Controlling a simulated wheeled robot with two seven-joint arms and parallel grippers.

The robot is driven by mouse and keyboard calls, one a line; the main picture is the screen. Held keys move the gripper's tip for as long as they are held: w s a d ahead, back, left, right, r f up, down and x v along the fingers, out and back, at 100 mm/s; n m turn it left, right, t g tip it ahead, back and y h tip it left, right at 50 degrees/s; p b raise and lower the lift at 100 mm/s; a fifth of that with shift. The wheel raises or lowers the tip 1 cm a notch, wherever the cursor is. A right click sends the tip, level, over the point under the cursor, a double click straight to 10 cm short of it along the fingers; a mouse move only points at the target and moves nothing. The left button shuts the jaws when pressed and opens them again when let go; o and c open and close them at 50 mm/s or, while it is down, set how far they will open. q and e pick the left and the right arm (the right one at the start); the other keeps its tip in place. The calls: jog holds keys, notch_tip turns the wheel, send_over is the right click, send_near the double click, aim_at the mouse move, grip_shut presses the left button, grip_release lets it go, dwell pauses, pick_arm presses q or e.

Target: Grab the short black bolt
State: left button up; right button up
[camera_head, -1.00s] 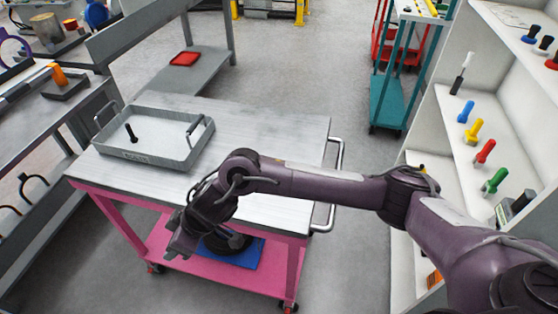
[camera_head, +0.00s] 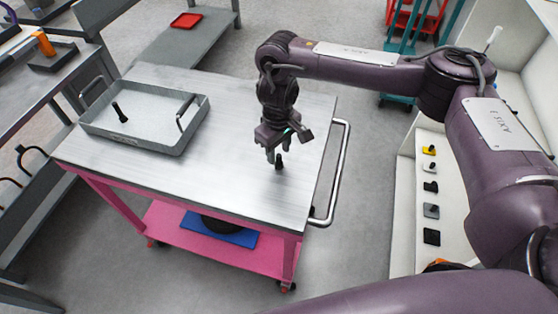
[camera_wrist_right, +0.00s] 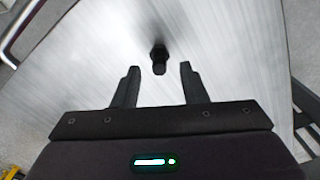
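A short black bolt (camera_head: 279,162) stands upright on the bare metal top of the pink cart (camera_head: 225,185), near its right side. My right gripper (camera_head: 274,152) is above and just behind the bolt, pointing down. In the right wrist view the bolt (camera_wrist_right: 159,60) shows ahead of and between the two spread fingers (camera_wrist_right: 160,80), which are open and empty. Another black bolt (camera_head: 120,113) is in the grey tray (camera_head: 140,141) on the cart's left. My left gripper is not in view.
A metal push rail (camera_head: 339,170) runs along the cart's right side. A white shelf unit (camera_head: 407,215) with several small items stands at the right. The cart top between tray and bolt is clear.

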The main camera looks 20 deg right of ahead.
aim_at(279, 161)
jog(key=shift+f, duration=1.4)
grip_shut()
jog(key=shift+r, duration=0.2)
